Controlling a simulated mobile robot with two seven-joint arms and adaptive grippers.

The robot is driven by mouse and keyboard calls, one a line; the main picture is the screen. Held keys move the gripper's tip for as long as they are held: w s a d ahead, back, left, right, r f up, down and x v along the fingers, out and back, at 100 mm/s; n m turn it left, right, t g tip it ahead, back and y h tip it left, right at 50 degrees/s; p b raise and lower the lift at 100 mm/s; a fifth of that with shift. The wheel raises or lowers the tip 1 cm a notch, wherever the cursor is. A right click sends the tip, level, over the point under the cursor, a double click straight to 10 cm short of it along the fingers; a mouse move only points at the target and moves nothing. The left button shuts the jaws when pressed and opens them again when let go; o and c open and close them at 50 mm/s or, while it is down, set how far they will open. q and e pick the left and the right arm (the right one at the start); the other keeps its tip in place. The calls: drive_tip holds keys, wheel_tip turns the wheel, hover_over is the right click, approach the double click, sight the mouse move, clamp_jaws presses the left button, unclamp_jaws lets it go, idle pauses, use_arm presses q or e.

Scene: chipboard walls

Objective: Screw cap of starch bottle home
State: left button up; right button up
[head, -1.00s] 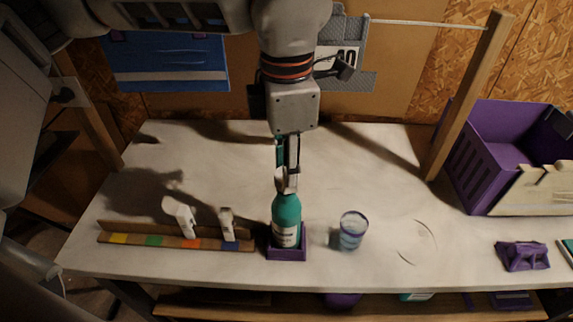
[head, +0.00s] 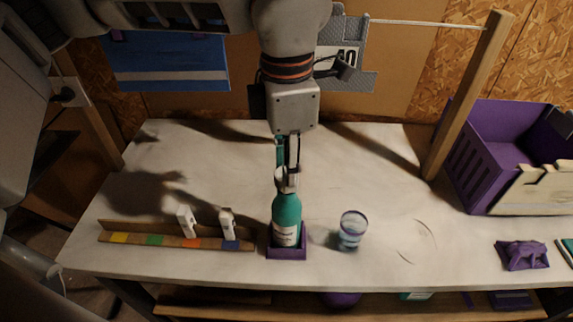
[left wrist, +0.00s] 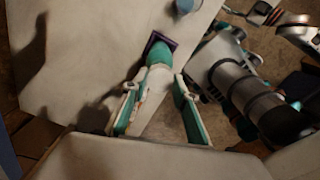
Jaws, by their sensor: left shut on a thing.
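The starch bottle (head: 286,222) is teal with a white label and stands upright in a small purple holder (head: 287,254) near the table's front edge. It also shows in the left wrist view (left wrist: 159,54). My left gripper (head: 288,182) points down from above at the bottle's top and is shut on the cap there. The cap is mostly hidden by the fingers, so I cannot tell how it sits on the neck. In the left wrist view the two teal-lined fingers (left wrist: 158,106) stand on either side of the pale top. I cannot make out my right gripper.
Left of the bottle is a wooden rack (head: 175,243) with coloured squares and two small white items. A glass (head: 352,230) stands close on the right. The table's middle back is clear.

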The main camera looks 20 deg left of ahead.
use_arm(q)
drive_tip(key=shift+f+b, duration=0.3)
drive_tip(key=shift+f, duration=0.25)
idle(0.4)
drive_tip(key=shift+r+m+p, duration=0.2)
drive_tip(key=shift+m+p, duration=0.4)
drive_tip(key=shift+m, duration=0.4)
drive_tip(key=shift+f+m+p, duration=0.15)
drive_tip(key=shift+m+p, duration=0.2)
drive_tip(key=shift+m, duration=0.95)
drive_tip(key=m+p, duration=0.1)
drive_tip(key=m, duration=0.1)
drive_tip(key=shift+m, duration=0.3)
drive_tip(key=shift+m+p, duration=0.4)
drive_tip(key=shift+m, duration=0.6)
